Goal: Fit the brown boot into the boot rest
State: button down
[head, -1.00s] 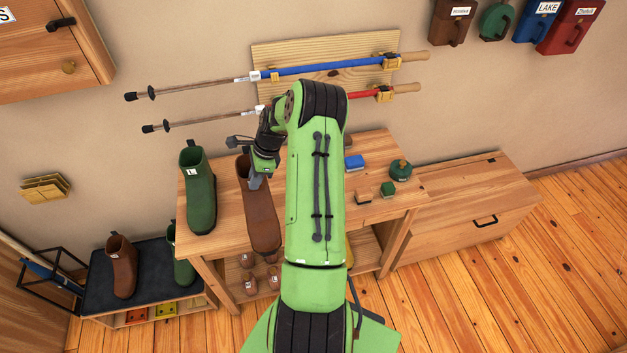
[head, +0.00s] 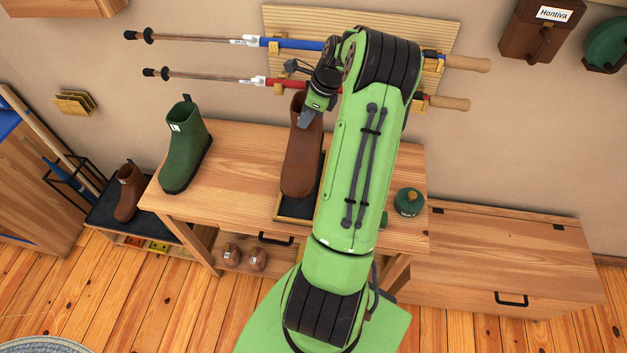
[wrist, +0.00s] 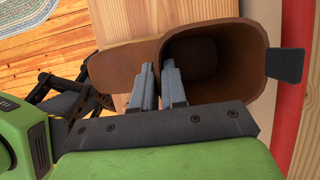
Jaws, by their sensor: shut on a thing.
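My gripper (head: 308,120) is shut on the rim of the brown boot (head: 300,165). In the wrist view my gripper (wrist: 158,85) has one finger inside the boot's opening and one outside, with the wall of the brown boot (wrist: 215,35) between them. The boot is about upright, toe towards the front of the bench. It is at a shallow tray with a wooden rim and dark inside, which looks like the boot rest (head: 292,218). The boot and my arm hide part of this tray. I cannot tell whether the sole touches it.
A green boot (head: 186,145) stands left on the workbench (head: 240,150). Walking poles (head: 205,39) hang on the wall behind. A green round object (head: 409,202) sits at right. Another brown boot (head: 129,192) stands on a low bench. Bench top between the boots is clear.

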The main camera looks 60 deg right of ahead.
aim_at(306, 143)
notch_tip(306, 143, down, 10)
jog(key=shift+w+a+r+b, duration=0.1)
jog(key=shift+w+b, duration=0.05)
jog(key=shift+b, duration=0.2)
jog(key=c, duration=1.2)
grip_release()
jog(key=p+v, duration=0.1)
jog(key=v, duration=1.1)
jog(key=w+a+r+n+h, duration=0.1)
jog(key=w+a+r+n, duration=0.1)
jog(key=a+r+n, duration=0.45)
jog(key=w+a+r+n+g+h, duration=0.15)
jog(key=a+n, duration=0.25)
jog(key=a, duration=0.6)
jog(key=w+a+r+n, duration=0.2)
jog(key=a+r+n, duration=0.3)
jog(key=a, duration=0.4)
jog(key=s+a+n+t, duration=0.1)
jog(key=s+a+n, duration=0.3)
jog(key=n, duration=0.1)
jog(key=s+a+r+n+t, duration=0.1)
jog(key=s+a+n, duration=0.4)
jog(key=s+a+r+n+t, duration=0.1)
jog(key=s+a+n, duration=0.4)
jog(key=n, duration=0.1)
jog(key=shift+s+y, duration=0.15)
jog(key=shift+y, duration=0.1)
